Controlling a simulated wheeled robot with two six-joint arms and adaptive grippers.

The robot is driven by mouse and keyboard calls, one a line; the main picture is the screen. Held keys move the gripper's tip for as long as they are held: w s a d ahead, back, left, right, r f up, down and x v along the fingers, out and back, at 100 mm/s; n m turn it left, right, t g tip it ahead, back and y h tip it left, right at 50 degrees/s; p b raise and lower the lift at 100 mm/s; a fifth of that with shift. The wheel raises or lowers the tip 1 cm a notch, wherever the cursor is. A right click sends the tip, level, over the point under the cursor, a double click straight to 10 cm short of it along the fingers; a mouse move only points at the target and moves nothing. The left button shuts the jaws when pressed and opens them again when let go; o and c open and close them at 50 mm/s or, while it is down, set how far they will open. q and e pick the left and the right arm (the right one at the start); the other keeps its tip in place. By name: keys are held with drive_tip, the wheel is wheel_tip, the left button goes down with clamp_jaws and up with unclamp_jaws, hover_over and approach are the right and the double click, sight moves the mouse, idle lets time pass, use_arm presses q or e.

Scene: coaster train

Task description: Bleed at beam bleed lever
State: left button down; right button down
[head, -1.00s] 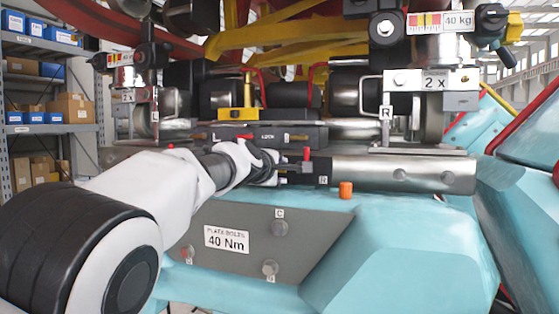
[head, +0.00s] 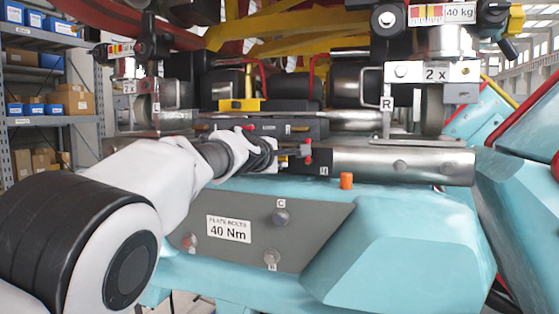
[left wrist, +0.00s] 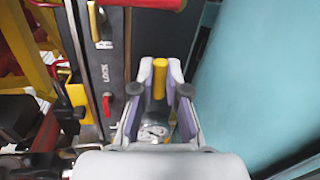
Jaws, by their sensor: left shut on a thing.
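My left gripper (head: 297,151) reaches in from the left to the front of the dark beam block (head: 302,129), beside the grey metal tube (head: 400,165). In the left wrist view, the left gripper (left wrist: 161,75) has its two fingers on either side of a yellow lever (left wrist: 160,80) and is shut on it. A round gauge (left wrist: 153,131) shows below the lever between the fingers. A red-tipped part (head: 308,158) shows at the fingertips in the head view. The lever itself is hidden there. My right gripper is not in view.
A dark panel marked LOCK with a red lever (left wrist: 107,105) lies left of the fingers in the wrist view. An orange cap (head: 346,181) stands on the teal frame (head: 420,240). A bolted plate (head: 320,218) is below the gripper. Shelves (head: 45,110) stand at left.

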use_arm(q)
drive_tip(key=n, duration=0.2)
drive_tip(key=r+n+h, duration=0.1)
drive_tip(key=shift+w+a, duration=0.1)
drive_tip(key=shift+a, duration=0.15)
drive_tip(key=n, duration=0.1)
drive_tip(key=n+h, duration=0.1)
drive_tip(key=n, duration=0.1)
drive_tip(key=r+n, duration=0.1)
drive_tip(key=shift+w+a, duration=0.1)
drive_tip(key=shift+a, duration=0.3)
drive_tip(key=n, duration=0.3)
drive_tip(key=shift+w+a+r+n+h, duration=0.1)
drive_tip(key=shift+w+a+n+h, duration=0.05)
drive_tip(key=shift+a+n+h, duration=0.2)
drive_tip(key=shift+w+a+r+n+t+h+b, duration=0.1)
drive_tip(key=shift+a+n+t+h+b, duration=0.15)
drive_tip(key=shift+n, duration=0.8)
drive_tip(key=shift+w+a+n+t+h+b, duration=0.1)
drive_tip(key=shift+a+n+t+h+b, duration=0.15)
drive_tip(key=shift+n, duration=0.75)
drive_tip(key=c, duration=1.2)
unclamp_jaws()
drive_tip(key=shift+s+a, duration=0.1)
